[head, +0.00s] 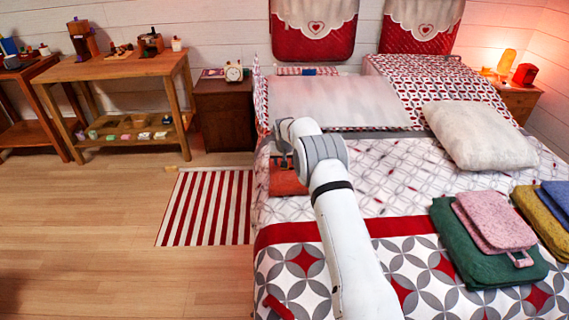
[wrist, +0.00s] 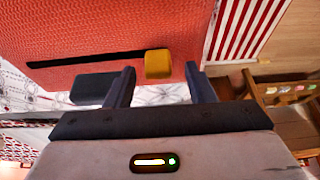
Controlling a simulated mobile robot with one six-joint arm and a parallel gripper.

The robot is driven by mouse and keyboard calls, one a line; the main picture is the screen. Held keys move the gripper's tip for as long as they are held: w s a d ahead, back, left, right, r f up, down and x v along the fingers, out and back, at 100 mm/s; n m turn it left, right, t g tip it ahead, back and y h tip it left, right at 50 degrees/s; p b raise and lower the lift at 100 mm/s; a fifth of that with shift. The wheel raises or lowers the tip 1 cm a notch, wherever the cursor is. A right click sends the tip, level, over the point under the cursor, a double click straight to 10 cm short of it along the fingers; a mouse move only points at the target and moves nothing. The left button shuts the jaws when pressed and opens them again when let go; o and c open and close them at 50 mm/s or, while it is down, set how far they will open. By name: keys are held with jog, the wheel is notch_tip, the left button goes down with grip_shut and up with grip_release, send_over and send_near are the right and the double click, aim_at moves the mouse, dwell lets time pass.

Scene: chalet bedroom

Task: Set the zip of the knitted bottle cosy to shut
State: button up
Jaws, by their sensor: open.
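The knitted bottle cosy (wrist: 110,25) is orange-red and fills the upper left of the wrist view. A long dark slit, the zip line (wrist: 85,59), runs across it. A yellow block, seemingly the zip pull (wrist: 158,63), sits at the right end of the visible slit. My gripper (wrist: 157,78) is open, with one finger on each side of the yellow block; I see no clear contact. In the head view the cosy (head: 287,180) lies on the bed near its left edge, partly hidden by my arm and gripper.
A dark grey block (wrist: 90,90) shows beside the left finger. The white pillow (head: 478,135) and folded cloths (head: 480,250) lie to the right on the bed. A striped rug (head: 205,207) and wooden shelf table (head: 115,68) are to the left.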

aim_at(285, 175)
jog(key=v, duration=0.6)
jog(key=s+d+r+p, duration=0.2)
jog(key=s+d+r, duration=0.1)
jog(key=s+r, duration=0.85)
jog(key=s+d+r+p, duration=0.1)
jog(key=s+d+r, duration=0.3)
jog(key=s+r, duration=0.75)
jog(key=s+d+g+p, duration=0.1)
jog(key=s, duration=1.4)
jog(key=s+d+r+p, duration=0.1)
jog(key=s+d+p, duration=0.1)
jog(key=s, duration=1.3)
jog(key=shift+r+g, duration=0.3)
jog(key=shift+g, duration=0.1)
